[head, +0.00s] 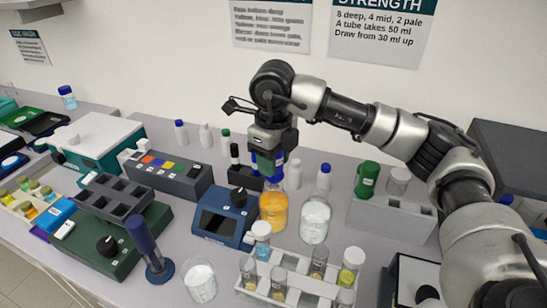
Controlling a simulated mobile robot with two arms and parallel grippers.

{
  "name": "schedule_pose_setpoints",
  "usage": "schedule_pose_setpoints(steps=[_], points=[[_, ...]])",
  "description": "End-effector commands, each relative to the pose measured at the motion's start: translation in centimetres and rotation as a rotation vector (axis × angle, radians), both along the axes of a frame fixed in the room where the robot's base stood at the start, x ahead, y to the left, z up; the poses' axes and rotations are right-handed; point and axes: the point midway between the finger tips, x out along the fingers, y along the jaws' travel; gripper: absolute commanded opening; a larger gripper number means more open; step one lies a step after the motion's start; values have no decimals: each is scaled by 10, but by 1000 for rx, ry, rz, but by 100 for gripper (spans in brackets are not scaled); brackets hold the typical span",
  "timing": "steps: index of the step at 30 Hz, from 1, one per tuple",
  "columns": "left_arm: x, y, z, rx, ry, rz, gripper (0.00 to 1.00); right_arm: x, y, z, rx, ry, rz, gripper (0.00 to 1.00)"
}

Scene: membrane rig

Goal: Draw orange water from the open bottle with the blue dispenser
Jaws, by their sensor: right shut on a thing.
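An orange-filled bottle (273,210) stands on the bench near the middle, right of a dark blue instrument. My right gripper (269,152) is directly above it, pointing down, and shut on the blue dispenser (279,166). Only a small blue and green part of the dispenser shows below the jaws. Its lower end appears to be at or over the bottle's mouth; I cannot tell whether it is inside. The mouth is largely hidden. My left gripper is out of view.
A clear bottle (314,220) stands close on the right. A white tube rack (302,284) is in front, with a glass beaker (200,281) to its left. The dark blue instrument (225,215) is close on the left. Several small capped bottles stand behind.

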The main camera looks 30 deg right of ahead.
Motion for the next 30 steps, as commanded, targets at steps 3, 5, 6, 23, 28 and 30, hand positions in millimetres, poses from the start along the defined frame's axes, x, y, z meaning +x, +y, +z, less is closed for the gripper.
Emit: schedule_pose_setpoints(steps=[3, 5, 6, 23, 28, 30], points=[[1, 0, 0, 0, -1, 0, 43, 0, 0, 0, 0, -1, 0, 23], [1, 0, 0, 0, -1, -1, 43, 0, 0, 0, 0, -1, 0, 23], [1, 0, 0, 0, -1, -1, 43, 0, 0, 0, 0, -1, 0, 38], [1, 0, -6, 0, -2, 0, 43, 0, 0, -7, 0, 0, 0, 11], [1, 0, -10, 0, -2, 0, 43, 0, 0, -12, 0, -1, 0, 11], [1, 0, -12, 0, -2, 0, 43, 0, 0, -14, 0, -1, 0, 11]])
